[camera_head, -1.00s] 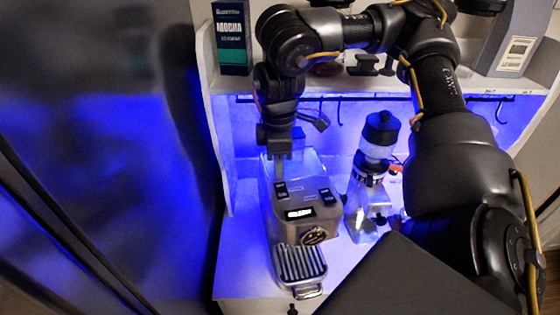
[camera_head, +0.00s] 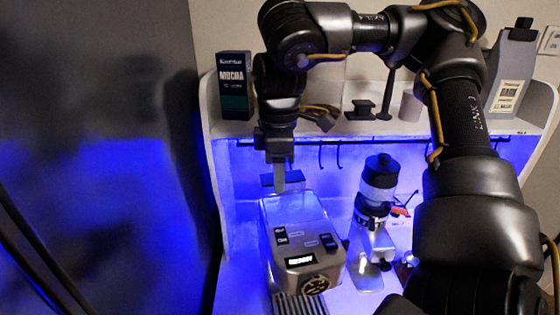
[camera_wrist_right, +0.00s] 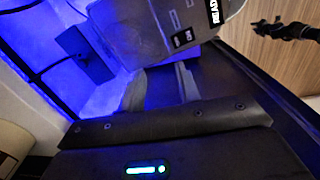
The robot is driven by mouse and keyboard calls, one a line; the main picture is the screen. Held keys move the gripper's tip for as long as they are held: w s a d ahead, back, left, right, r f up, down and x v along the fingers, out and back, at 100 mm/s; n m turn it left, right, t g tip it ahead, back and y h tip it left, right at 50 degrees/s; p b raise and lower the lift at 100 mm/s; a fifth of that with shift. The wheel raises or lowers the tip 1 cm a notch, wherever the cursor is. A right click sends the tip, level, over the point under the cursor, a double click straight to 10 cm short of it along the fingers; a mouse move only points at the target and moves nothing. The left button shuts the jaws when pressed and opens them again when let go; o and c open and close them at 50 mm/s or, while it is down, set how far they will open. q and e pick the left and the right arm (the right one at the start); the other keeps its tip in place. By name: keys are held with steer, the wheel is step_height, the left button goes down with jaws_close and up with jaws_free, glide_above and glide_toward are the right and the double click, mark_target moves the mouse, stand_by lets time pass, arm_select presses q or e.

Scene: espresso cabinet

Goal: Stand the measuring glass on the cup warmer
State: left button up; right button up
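The espresso machine (camera_head: 312,242) stands on the counter, and its pale, see-through-looking top (camera_head: 292,210) appears to be the cup warmer. My right gripper (camera_head: 279,188) points down over the back of this top. In the right wrist view its two fingers (camera_wrist_right: 160,88) are apart, with nothing clear between them, and the machine body (camera_wrist_right: 150,30) is beyond. I cannot make out the measuring glass in any view; clear glass could be lost against the bright top. My left gripper is not in view.
A grinder (camera_head: 374,215) stands close to the machine's right. A dark panel (camera_head: 95,150) fills the left.

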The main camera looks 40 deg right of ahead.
step_height(320, 180, up, 3)
steer(key=shift+r, duration=0.2)
steer(key=shift+d, duration=0.1)
stand_by(0.5)
